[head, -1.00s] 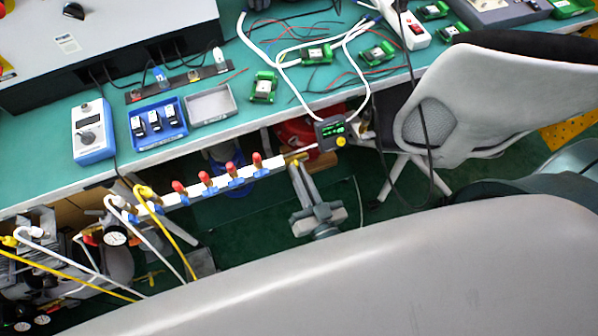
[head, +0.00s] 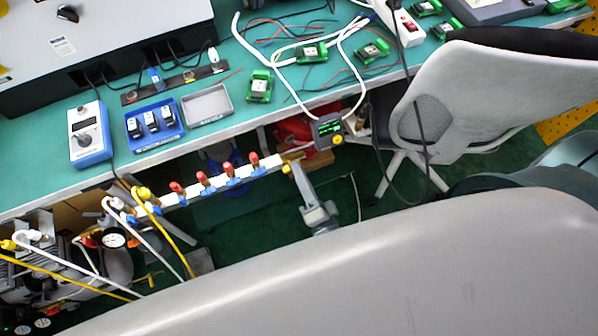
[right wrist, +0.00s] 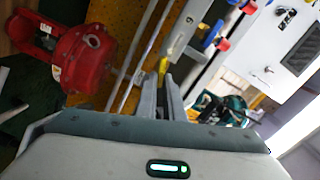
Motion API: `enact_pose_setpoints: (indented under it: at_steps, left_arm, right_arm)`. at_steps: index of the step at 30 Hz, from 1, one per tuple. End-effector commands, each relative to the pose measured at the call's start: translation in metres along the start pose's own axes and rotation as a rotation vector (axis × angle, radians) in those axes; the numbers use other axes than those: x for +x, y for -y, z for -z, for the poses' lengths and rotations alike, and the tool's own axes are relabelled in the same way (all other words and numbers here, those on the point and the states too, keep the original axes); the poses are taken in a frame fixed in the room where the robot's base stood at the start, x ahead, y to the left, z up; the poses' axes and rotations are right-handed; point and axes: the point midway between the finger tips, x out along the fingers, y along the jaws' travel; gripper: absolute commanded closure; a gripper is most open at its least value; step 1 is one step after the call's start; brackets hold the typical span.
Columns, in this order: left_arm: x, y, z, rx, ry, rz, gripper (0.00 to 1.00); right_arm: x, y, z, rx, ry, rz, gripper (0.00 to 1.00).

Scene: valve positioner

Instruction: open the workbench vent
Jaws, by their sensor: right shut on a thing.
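A white manifold bar (head: 215,185) with several red-handled valves (head: 202,178) runs below the front edge of the workbench. A small yellow lever (head: 286,169) sits at its right end. My right gripper (head: 294,167) reaches up to this end from below. In the right wrist view, the yellow lever (right wrist: 163,66) stands at the tips of my right gripper (right wrist: 164,82), whose fingers are close together and shut on it. The fingers partly hide the lever. My left gripper is not in view.
A green workbench (head: 235,140) holds a blue meter (head: 90,135), a blue tray (head: 155,128) and loose cables. A small display unit (head: 327,131) is right of the manifold end. A white chair (head: 465,105) stands at right. White and yellow hoses hang at left.

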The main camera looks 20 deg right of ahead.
Motion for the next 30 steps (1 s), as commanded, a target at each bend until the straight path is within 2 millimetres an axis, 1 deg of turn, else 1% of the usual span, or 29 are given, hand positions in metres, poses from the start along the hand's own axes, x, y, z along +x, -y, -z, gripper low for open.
enact_pose_setpoints:
  at_steps: [6, 12, 19, 30]
  left_arm:
    - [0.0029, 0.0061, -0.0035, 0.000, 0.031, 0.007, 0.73]
    - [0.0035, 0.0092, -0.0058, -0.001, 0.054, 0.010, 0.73]
    - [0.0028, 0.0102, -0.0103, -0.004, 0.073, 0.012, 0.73]
    - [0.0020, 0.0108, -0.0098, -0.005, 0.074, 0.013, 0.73]
  right_arm:
    - [0.0000, -0.0038, -0.0001, 0.179, 0.000, 0.000, 1.00]
    - [0.0000, -0.0046, -0.0004, 0.295, 0.000, 0.000, 1.00]
    - [-0.0001, -0.0047, -0.0004, 0.355, 0.000, 0.000, 1.00]
    - [-0.0001, -0.0047, -0.0004, 0.365, -0.001, -0.001, 1.00]
